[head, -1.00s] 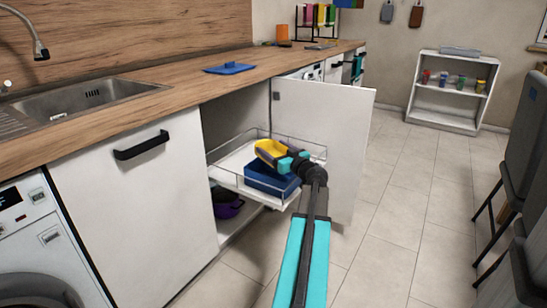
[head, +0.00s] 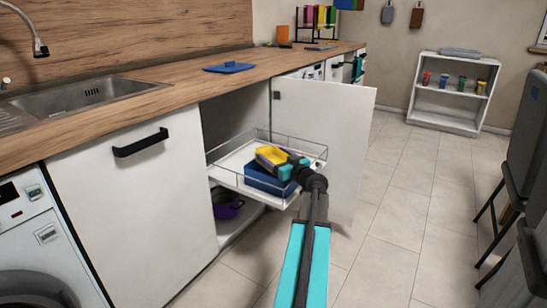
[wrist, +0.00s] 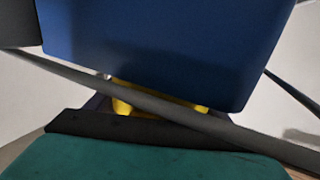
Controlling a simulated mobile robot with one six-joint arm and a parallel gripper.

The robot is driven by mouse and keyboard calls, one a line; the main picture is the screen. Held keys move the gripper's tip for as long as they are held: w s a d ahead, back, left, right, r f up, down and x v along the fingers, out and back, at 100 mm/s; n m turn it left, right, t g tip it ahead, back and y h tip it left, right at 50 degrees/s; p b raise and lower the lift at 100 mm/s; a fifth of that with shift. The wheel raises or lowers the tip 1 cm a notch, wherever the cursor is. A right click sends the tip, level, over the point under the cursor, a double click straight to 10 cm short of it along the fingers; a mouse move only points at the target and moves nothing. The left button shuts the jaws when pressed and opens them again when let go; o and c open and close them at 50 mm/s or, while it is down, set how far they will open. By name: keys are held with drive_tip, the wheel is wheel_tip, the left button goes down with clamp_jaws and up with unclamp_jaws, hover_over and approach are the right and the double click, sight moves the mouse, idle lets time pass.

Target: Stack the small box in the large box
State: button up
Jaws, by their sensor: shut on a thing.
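The small yellow box (head: 271,153) is held by my gripper (head: 276,161) just above the large blue box, overlapping its top in the head view. It looks slightly tilted. The large blue box (head: 264,181) sits on the pulled-out wire-railed tray (head: 228,178). In the wrist view the blue box (wrist: 165,45) fills the upper middle, and a strip of the yellow box (wrist: 122,106) shows below it, mostly hidden by a dark bar. I cannot tell whether the yellow box touches the blue one or is partly inside it.
The open white cabinet door (head: 335,140) stands right behind the tray. A purple pot (head: 228,208) is on the shelf below. A blue lid-like item (head: 229,68) lies on the wooden counter. The floor to the right is free, with dark chairs (head: 520,180) at the far right edge.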

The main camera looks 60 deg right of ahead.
drive_tip(key=shift+f+b, duration=0.45)
drive_tip(key=shift+b, duration=0.3)
drive_tip(key=o, duration=1.1)
drive_tip(key=shift+r+p, duration=0.35)
drive_tip(key=shift+p, duration=0.15)
drive_tip(key=shift+r+p, duration=0.5)
drive_tip(key=shift+p, duration=0.4)
drive_tip(key=v, duration=0.6)
drive_tip(key=p+v, duration=0.1)
drive_tip(key=v, duration=0.5)
drive_tip(key=shift+f, duration=0.25)
drive_tip(key=shift+s, duration=0.1)
